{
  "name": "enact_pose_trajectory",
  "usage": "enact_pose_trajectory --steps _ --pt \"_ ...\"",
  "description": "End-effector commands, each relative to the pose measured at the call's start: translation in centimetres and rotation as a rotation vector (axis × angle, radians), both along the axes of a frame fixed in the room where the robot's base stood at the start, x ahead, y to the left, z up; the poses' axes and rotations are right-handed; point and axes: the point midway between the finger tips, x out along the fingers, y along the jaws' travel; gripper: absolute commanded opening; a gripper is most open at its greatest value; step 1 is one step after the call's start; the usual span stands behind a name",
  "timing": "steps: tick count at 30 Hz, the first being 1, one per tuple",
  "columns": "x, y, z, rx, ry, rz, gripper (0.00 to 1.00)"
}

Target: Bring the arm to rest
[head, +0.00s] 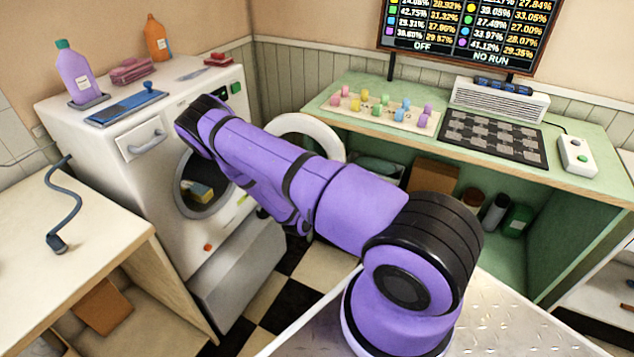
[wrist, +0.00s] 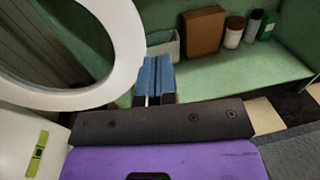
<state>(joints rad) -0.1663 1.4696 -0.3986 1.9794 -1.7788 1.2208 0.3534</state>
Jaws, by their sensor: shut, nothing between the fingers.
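My purple arm (head: 280,175) stretches from the lower right of the head view toward the washing machine (head: 75,125), its far end in front of the machine's upper right part. My gripper is hidden behind the arm there. In the wrist view my gripper (wrist: 157,64) shows as two blue fingers side by side, shut and empty. The machine's open round door (head: 335,140) stands right of the arm; it also shows in the wrist view as a large white ring (wrist: 128,45), close at the left of the fingers.
A yellow and blue item (head: 201,191) shows in the drum opening. A green bench (head: 340,88) stands at the right, with a brown box (head: 432,176) and containers beneath. A pale table (head: 100,228) is at the left. Checkered floor lies between.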

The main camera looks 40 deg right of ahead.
Motion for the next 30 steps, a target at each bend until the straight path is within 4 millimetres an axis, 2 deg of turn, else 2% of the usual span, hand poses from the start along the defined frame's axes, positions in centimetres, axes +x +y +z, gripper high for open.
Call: enact_pose_trajectory --steps 8,11,14,21,30 --pt "0.0 0.0 0.1 0.0 -0.002 -0.002 0.0" --pt "0.3 0.1 0.9 0.006 -0.021 -0.019 0.0" --pt "0.7 0.5 2.9 0.018 -0.068 -0.065 0.0" --pt "1.5 2.0 9.9 0.085 -0.236 -0.238 0.0" --pt "0.8 4.4 18.3 0.205 -0.44 -0.449 0.0"
